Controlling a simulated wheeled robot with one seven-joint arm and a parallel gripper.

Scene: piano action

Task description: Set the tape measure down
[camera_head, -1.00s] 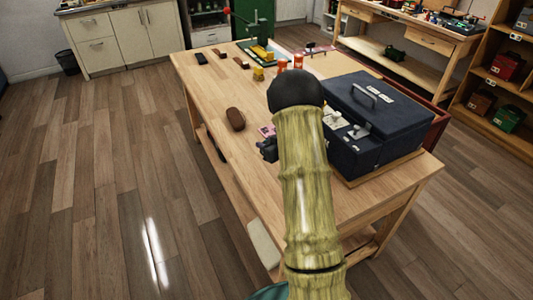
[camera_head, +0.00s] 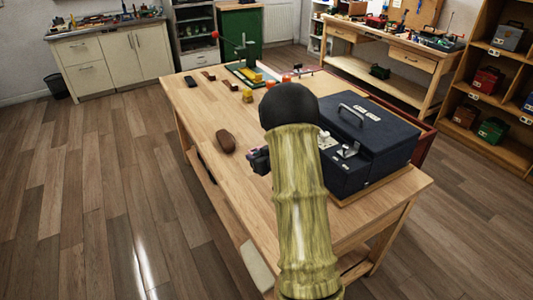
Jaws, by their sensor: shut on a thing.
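My gripper (camera_head: 260,161) shows only as a small dark part at the left edge of my green arm, above the workbench (camera_head: 200,113). My arm hides the rest of it, including the fingertips. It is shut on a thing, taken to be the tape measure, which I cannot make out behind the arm. The gripper is left of the dark blue toolbox (camera_head: 385,135) and right of a brown rounded object (camera_head: 225,140) on the bench top. I cannot tell how high the gripper is above the wood.
The bench's left and near parts are mostly clear. The large toolbox fills the right side. A shelf unit (camera_head: 458,85) stands at right, and floor is free at left.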

